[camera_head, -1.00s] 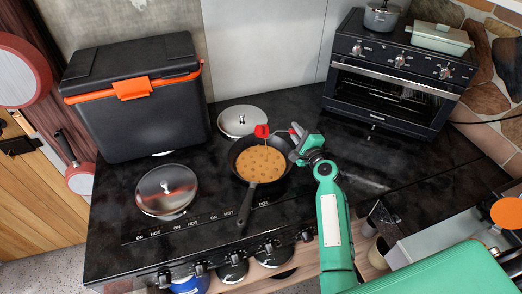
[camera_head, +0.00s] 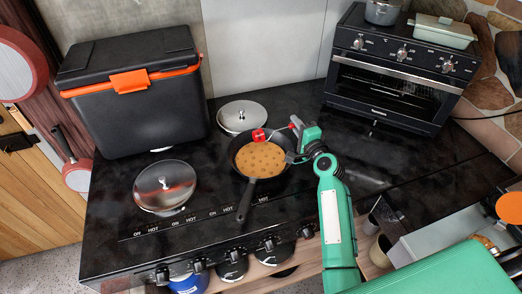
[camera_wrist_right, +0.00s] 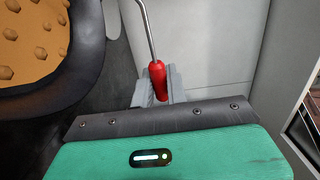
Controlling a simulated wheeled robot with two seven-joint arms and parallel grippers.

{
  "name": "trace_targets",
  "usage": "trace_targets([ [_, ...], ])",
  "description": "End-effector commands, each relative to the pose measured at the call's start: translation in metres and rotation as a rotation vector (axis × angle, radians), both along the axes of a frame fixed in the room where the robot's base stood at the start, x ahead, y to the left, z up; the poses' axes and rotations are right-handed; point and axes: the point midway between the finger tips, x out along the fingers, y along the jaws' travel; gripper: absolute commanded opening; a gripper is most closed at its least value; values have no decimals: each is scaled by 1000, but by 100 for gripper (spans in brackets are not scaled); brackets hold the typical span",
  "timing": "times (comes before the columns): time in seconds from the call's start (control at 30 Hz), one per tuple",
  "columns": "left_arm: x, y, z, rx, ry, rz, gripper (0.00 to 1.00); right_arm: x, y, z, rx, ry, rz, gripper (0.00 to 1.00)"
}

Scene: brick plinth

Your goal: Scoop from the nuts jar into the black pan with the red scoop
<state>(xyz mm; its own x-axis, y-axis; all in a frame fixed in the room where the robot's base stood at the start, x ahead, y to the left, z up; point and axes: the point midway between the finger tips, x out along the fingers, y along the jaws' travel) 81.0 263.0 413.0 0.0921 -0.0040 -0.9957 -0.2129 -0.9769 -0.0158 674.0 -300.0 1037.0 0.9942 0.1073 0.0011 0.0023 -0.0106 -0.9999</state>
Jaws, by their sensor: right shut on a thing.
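The black pan (camera_head: 236,163) sits on the dark cooktop, its handle toward the front edge. A tan layer with brown nut-like lumps (camera_head: 260,160) fills its bottom; it also shows at the left of the right wrist view (camera_wrist_right: 30,45). My right gripper (camera_head: 294,140) is at the pan's right rim. It is shut on the red handle of the scoop (camera_wrist_right: 158,82), whose metal rod rises out of the wrist view. The red scoop head (camera_head: 260,135) is above the pan's far part. I cannot make out a nuts jar. My left gripper is not in view.
A black cooler with orange trim (camera_head: 130,100) stands at the back left. A lid (camera_head: 165,187) lies left of the pan and another lid (camera_head: 241,116) behind it. An oven (camera_head: 390,85) stands at the back right. The cooktop right of the pan is mostly clear.

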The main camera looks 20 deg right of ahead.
Motion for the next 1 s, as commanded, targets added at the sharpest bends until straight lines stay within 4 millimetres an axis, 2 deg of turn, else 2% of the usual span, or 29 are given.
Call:
trace_targets([
  [0.23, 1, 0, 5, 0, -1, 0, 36, -1, 8, 35, -311, -36, 0, 0],
  [0.4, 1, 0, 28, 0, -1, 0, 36, -3, 22, 57, -506, -54, 1, 0],
  [0.67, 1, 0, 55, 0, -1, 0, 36, -5, 44, 77, -766, -83, 0, 0],
  [1.0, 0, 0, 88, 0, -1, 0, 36, -9, 85, 92, -1100, -118, 2, 0],
])
